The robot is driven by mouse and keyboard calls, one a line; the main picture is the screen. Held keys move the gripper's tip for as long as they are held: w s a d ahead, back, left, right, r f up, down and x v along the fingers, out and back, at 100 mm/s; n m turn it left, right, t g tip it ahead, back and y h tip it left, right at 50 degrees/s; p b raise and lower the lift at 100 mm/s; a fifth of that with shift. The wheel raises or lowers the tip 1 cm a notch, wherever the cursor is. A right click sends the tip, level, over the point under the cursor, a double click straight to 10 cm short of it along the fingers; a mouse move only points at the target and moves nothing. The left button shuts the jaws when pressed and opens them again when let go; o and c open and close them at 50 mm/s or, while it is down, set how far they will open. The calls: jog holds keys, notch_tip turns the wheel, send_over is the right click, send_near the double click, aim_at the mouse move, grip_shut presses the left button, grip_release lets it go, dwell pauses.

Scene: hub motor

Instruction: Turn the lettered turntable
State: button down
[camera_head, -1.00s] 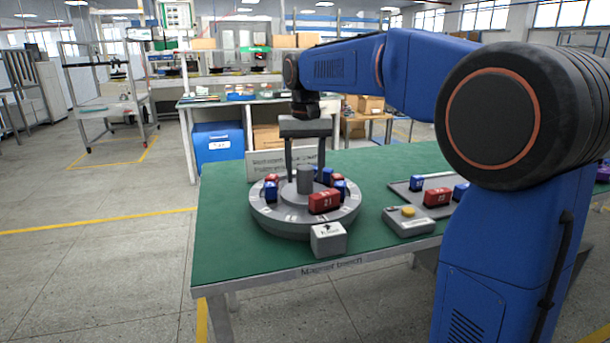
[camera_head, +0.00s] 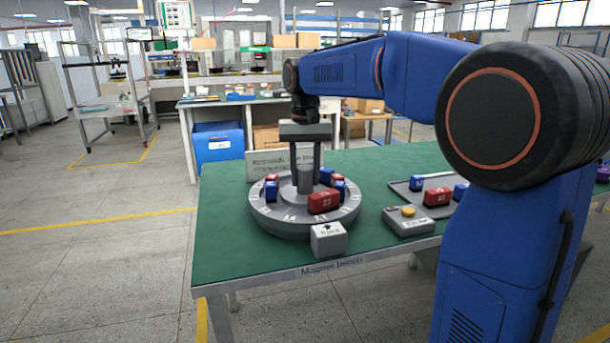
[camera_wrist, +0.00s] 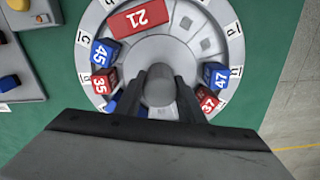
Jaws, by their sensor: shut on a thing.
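The grey round turntable (camera_head: 290,226) sits on the green bench, with lettered tags around its rim. The wrist view shows the knob's round top (camera_wrist: 159,87) between the fingers. My gripper hides part of the near blocks there.
A grey block with an arrow label (camera_head: 328,239) stands at the front of the turntable. A grey box with a yellow button (camera_head: 408,222) and a tray (camera_head: 407,189) with blocks are to the right. A sign (camera_head: 262,163) stands behind. The bench's left part (camera_head: 222,225) is clear.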

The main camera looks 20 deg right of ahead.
jog(key=shift+m, duration=6.6)
jog(key=shift+w+m, duration=0.1)
jog(key=shift+m, duration=2.2)
jog(key=c, duration=1.2)
grip_release()
